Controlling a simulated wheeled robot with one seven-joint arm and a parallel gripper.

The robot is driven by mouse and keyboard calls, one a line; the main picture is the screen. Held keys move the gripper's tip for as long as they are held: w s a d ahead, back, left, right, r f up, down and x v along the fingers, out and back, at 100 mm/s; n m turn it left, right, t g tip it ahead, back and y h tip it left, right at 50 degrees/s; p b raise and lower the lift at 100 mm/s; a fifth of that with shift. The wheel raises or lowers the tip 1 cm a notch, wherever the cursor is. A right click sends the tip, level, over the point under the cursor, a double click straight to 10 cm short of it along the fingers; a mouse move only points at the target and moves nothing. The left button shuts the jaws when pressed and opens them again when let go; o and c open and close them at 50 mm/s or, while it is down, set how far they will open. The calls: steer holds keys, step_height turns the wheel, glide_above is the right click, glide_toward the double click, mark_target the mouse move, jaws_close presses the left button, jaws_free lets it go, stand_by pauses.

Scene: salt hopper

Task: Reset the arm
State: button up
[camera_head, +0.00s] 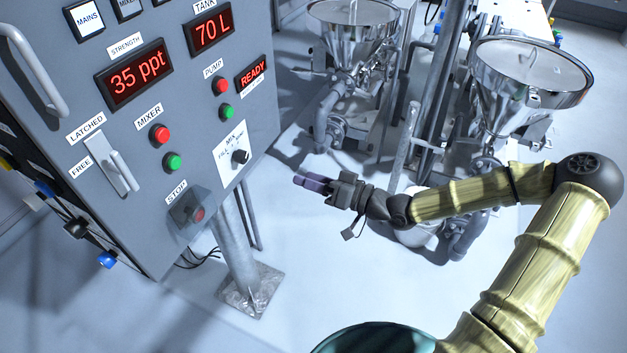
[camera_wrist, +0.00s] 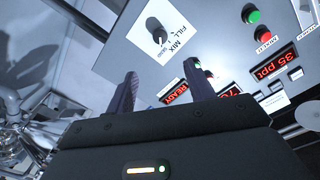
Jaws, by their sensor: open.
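My gripper (camera_head: 308,184) is at the end of my outstretched arm, to the right of the grey control panel (camera_head: 200,75) in the head view. In the wrist view my gripper (camera_wrist: 160,88) shows two dark fingers spread apart with nothing between them. The panel fills much of the wrist view beyond the fingers. The FILL/MIX selector knob (camera_head: 240,157) is on a white plate near the panel's lower right edge. That knob also shows in the wrist view (camera_wrist: 156,27). My gripper appears apart from the panel.
Displays read 35 ppt (camera_head: 134,76), 70 L (camera_head: 208,30) and READY (camera_head: 251,74). A latch handle (camera_head: 122,172) and a shielded stop button (camera_head: 197,213) are on the panel. Steel hoppers (camera_head: 533,75) and pipes stand behind my arm. The floor around the panel post (camera_head: 235,245) is mostly clear.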

steer(key=shift+s+d, duration=0.1)
steer(key=shift+d, duration=0.05)
stand_by(0.4)
steer(key=s+d+f+g+h+p, duration=0.45)
steer(key=d+f+h, duration=0.3)
steer(key=h, duration=0.35)
steer(key=s+d+r+m+h+p, duration=0.2)
steer(key=s+d+r+m, duration=0.1)
steer(key=r, duration=0.5)
steer(key=s+d+r+m+h+p, duration=0.2)
steer(key=s+d+r+h+p, duration=0.1)
steer(key=s+d+r, duration=0.2)
step_height(320, 180, up, 4)
steer(key=shift+s+d+r+m+p, duration=0.1)
steer(key=shift+s+d+m+p, duration=0.25)
steer(key=shift+d, duration=0.65)
